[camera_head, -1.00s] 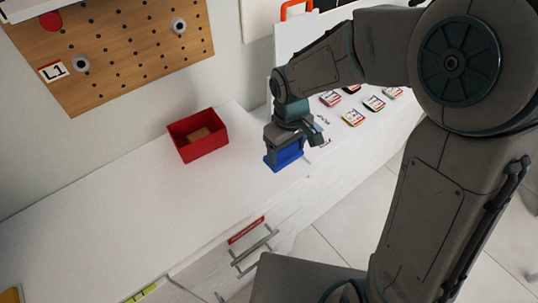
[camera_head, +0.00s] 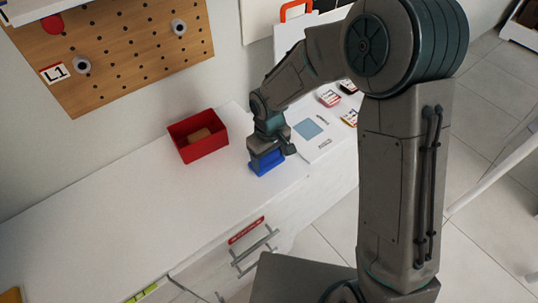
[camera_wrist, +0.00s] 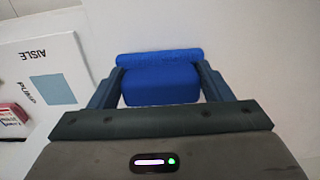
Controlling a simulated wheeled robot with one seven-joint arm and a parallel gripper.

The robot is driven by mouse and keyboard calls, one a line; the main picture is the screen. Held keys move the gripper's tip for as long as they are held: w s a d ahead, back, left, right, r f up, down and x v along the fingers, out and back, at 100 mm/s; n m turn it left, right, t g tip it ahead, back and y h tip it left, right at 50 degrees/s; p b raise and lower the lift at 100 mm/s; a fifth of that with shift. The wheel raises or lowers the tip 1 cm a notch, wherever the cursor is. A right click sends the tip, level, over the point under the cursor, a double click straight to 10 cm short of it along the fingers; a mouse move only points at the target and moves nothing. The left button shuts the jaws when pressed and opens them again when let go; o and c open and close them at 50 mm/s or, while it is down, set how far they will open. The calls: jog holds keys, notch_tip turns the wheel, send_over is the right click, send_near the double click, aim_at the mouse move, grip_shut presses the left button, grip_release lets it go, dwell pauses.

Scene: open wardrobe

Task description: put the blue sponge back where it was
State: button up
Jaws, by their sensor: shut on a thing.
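The blue sponge (camera_head: 268,162) is at the tip of my gripper (camera_head: 266,157), low over the white counter top in the head view. In the wrist view the blue sponge (camera_wrist: 160,84) sits between the two dark fingers of my gripper (camera_wrist: 160,90), which are shut on it. Whether its underside touches the counter I cannot tell. A red open box (camera_head: 198,136) with a brown block (camera_head: 199,136) inside stands to the left of my gripper.
A white board with a blue-grey square (camera_head: 308,129) lies right of my gripper; it also shows in the wrist view (camera_wrist: 52,89). Small labelled cards (camera_head: 329,98) lie beyond it. A pegboard (camera_head: 120,50) hangs on the wall. The counter's left stretch (camera_head: 110,200) is clear.

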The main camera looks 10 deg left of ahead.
aim_at(270, 155)
jog(key=shift+f, duration=0.1)
jog(key=shift+f, duration=0.15)
jog(key=o, duration=0.9)
jog(key=shift+o, duration=0.2)
jog(key=shift+r, duration=0.2)
notch_tip(270, 155, up, 12)
jog(key=shift+d+r, duration=0.1)
jog(key=s+d+r+m+t, duration=0.1)
jog(key=s+d+r+m, duration=0.15)
jog(key=d, duration=0.45)
jog(key=s+d+r+m, duration=0.1)
jog(key=d+r+m, duration=0.15)
jog(key=d, duration=0.45)
jog(key=s+d+r+m+t, duration=0.2)
jog(key=s+d+m, duration=0.3)
jog(key=s+d, duration=0.4)
jog(key=shift+s+d, duration=0.2)
jog(key=shift+d, duration=0.95)
